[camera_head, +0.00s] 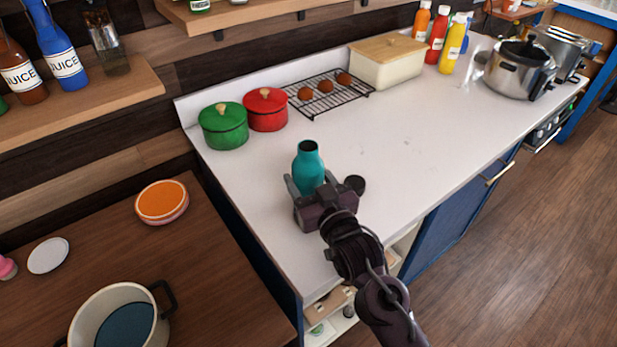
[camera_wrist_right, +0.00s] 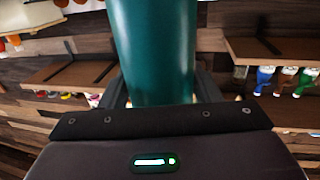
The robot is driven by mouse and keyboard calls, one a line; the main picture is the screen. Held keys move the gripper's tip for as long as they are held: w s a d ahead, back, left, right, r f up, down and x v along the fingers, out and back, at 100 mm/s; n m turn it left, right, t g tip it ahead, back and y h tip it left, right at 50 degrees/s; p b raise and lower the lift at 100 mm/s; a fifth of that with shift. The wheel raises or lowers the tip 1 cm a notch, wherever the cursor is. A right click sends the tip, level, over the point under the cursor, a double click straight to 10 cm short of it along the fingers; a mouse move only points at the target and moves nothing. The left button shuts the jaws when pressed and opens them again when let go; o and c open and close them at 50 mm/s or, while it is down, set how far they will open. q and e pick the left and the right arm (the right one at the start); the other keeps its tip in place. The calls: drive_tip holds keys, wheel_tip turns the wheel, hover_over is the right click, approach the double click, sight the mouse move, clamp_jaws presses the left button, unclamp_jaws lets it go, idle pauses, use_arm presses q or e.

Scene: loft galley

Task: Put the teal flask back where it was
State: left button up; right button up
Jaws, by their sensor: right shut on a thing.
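The teal flask (camera_head: 308,165) is upright over the white countertop, near its front left part, with its dark open mouth facing up. My right gripper (camera_head: 308,186) is shut around the flask's lower body. In the right wrist view the flask (camera_wrist_right: 152,50) fills the middle, between the two fingers (camera_wrist_right: 160,92). I cannot tell whether the flask's base touches the counter, because the gripper hides it. A small dark round lid-like thing (camera_head: 355,184) shows just right of the gripper. My left gripper is not in view.
Green (camera_head: 224,126) and red (camera_head: 266,110) pots stand behind, beside a cooling rack (camera_head: 318,105) with brown round items. A bread box (camera_head: 388,64), sauce bottles (camera_head: 437,40) and a steel pot (camera_head: 517,72) stand farther right. The counter's middle (camera_head: 430,125) is clear.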

drive_tip(key=shift+f, duration=0.1)
drive_tip(key=o, duration=1.3)
drive_tip(key=shift+r, duration=0.2)
drive_tip(key=shift+s+d+f, duration=0.15)
drive_tip(key=shift+s, duration=0.15)
drive_tip(key=b+v, duration=0.2)
drive_tip(key=v, duration=0.9)
drive_tip(key=shift+s+b, duration=0.15)
drive_tip(key=shift+b, duration=0.25)
drive_tip(key=shift+d, duration=0.1)
